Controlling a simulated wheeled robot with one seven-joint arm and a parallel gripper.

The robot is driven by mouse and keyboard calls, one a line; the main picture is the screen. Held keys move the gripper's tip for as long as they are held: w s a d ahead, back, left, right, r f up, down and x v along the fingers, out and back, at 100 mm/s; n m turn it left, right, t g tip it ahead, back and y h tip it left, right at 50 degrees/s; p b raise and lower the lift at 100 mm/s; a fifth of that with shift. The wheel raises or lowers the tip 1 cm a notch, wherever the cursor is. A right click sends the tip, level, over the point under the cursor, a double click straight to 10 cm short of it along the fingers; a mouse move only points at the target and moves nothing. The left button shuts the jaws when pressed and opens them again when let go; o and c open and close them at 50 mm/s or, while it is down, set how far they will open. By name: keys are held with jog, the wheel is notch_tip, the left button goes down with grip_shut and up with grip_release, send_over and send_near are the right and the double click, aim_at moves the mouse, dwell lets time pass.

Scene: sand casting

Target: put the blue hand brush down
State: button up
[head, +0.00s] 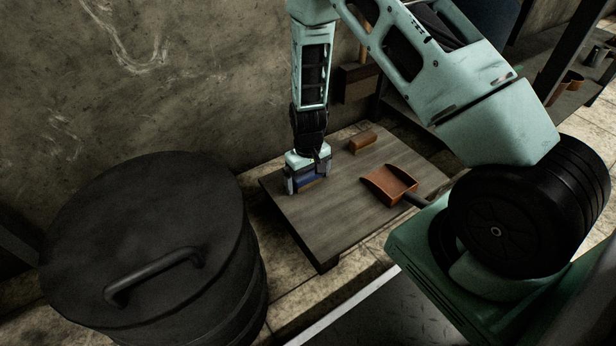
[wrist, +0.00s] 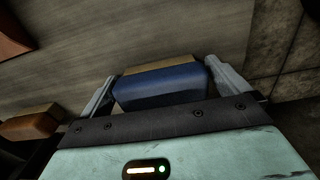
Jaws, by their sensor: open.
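The blue hand brush (head: 306,181) rests on a low wooden board (head: 332,226), near its left side. It has a blue body with a tan strip along one side. It also shows in the wrist view (wrist: 160,88), between the two fingers. My gripper (head: 307,184) is open around the brush, with one finger on either side. In the wrist view my gripper (wrist: 175,90) shows a gap beside the brush at least on the left; contact on the right I cannot tell.
A large dark lidded drum (head: 145,235) stands at the left. A rough wall (head: 200,80) rises behind. The board's front left is clear.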

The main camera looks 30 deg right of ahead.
notch_tip(320, 180, up, 13)
jog(key=p, duration=0.9)
jog(key=s+a+r+n+y, duration=0.1)
jog(key=s+a+r+n, duration=0.3)
jog(key=a+r, duration=0.9)
jog(key=s+a+r+n, duration=0.1)
jog(key=s+a+r, duration=0.2)
jog(key=s+r, duration=0.3)
jog(key=s+a+r+n, duration=0.2)
jog(key=s+r, duration=0.4)
jog(key=s, duration=0.9)
jog(key=shift+s+a+r+n, duration=0.3)
jog(key=shift+a+r, duration=0.05)
jog(key=shift+a, duration=0.3)
jog(key=shift+r, duration=0.1)
notch_tip(320, 180, up, 50)
jog(key=p, duration=4.9)
jog(key=shift+c, duration=0.3)
